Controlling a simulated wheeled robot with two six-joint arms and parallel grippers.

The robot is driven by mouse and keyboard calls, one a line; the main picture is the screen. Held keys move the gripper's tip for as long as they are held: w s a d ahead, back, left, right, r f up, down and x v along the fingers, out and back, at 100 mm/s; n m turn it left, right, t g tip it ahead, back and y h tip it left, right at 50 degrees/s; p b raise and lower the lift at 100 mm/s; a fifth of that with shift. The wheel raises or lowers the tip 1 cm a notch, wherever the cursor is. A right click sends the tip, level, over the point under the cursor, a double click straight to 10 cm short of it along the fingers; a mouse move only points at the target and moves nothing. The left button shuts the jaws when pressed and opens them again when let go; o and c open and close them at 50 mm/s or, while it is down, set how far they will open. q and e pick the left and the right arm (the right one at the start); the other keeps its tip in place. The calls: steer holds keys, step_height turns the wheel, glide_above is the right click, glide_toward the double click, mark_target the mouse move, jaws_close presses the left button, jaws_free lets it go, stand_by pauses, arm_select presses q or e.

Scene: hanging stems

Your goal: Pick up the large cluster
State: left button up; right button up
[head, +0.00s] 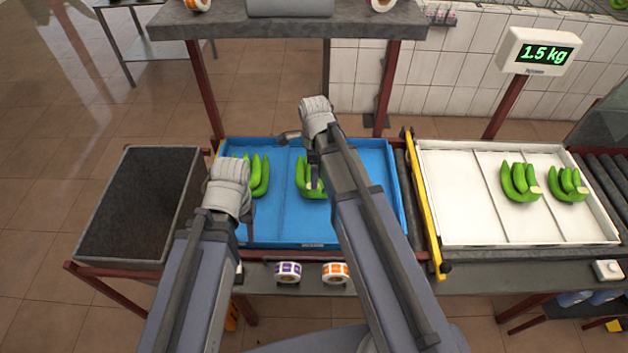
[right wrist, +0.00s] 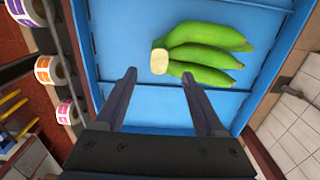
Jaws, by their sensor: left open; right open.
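Green banana clusters lie in the blue tray (head: 280,215). One cluster (head: 304,176) is at its middle, partly hidden by my right arm; another (head: 260,176) is to its left, partly behind my left wrist. I cannot tell which of these two is larger. My right gripper (head: 314,184) is over the middle cluster. In the right wrist view its open fingers (right wrist: 160,76) are empty, and the cluster (right wrist: 205,50) lies just beyond the tips, pale cut end nearest. My left gripper (head: 228,174) is at the tray's left side, its fingers mostly hidden.
A white tray (head: 455,215) on the right holds a larger cluster (head: 518,183) and a smaller one (head: 568,186). A display (head: 538,52) reads 1.5 kg. Label rolls (head: 335,272) hang at the front; a shelf (head: 290,22) spans the back.

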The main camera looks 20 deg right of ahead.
steer(key=f+b, duration=0.4)
steer(key=f, duration=0.1)
steer(key=shift+a+b, duration=0.2)
steer(key=shift+b, duration=0.1)
steer(key=shift+r, duration=0.1)
jaws_close()
stand_by(0.5)
